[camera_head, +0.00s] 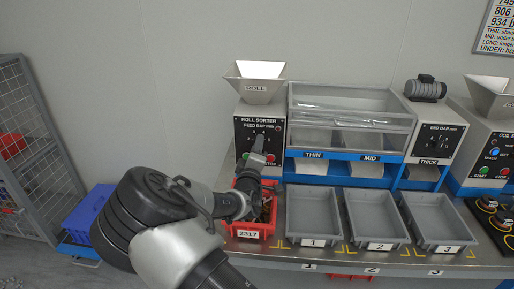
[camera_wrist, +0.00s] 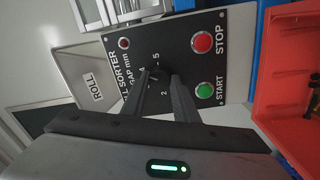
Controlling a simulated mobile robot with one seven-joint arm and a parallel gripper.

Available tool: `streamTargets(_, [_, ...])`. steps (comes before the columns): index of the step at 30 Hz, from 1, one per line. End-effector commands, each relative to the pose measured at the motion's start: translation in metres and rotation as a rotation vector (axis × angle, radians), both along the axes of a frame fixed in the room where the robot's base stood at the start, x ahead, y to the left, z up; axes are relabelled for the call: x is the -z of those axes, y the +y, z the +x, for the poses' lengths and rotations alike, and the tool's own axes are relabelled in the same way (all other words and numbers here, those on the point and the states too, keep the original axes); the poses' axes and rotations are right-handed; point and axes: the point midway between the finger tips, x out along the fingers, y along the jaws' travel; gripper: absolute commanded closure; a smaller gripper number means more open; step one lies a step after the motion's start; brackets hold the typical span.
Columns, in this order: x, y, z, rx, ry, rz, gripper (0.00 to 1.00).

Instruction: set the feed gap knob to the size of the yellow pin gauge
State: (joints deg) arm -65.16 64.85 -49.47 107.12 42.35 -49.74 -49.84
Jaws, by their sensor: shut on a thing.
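The roll sorter's black control panel (camera_head: 246,129) carries the feed gap scale, and in the wrist view the same panel (camera_wrist: 181,30) appears turned sideways. My gripper (camera_wrist: 160,76) reaches the middle of this scale and is shut on the feed gap knob. The fingers cover most of the knob, so I cannot read its pointer. The scale figures 2, 4 and 5 show around the fingertips. In the head view my gripper (camera_head: 259,144) is small against the panel. I cannot make out the yellow pin gauge in either view.
The green START button (camera_wrist: 205,91) and red STOP button (camera_wrist: 202,43) sit close to my fingers.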

Motion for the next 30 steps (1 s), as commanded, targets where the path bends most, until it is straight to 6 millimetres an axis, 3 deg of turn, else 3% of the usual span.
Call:
streamTargets(14, [0.0012, -0.0002, -0.0005, 0.000, 0.003, -0.015, 0.96])
streamTargets(15, [0.0012, -0.0002, -0.0005, 0.000, 0.003, -0.015, 0.70])
streamTargets(18, [0.0010, -0.0001, -0.0005, 0.000, 0.003, -0.014, 0.54])
streamTargets(30, [0.0004, 0.0012, -0.0074, -0.001, 0.001, -0.013, 0.54])
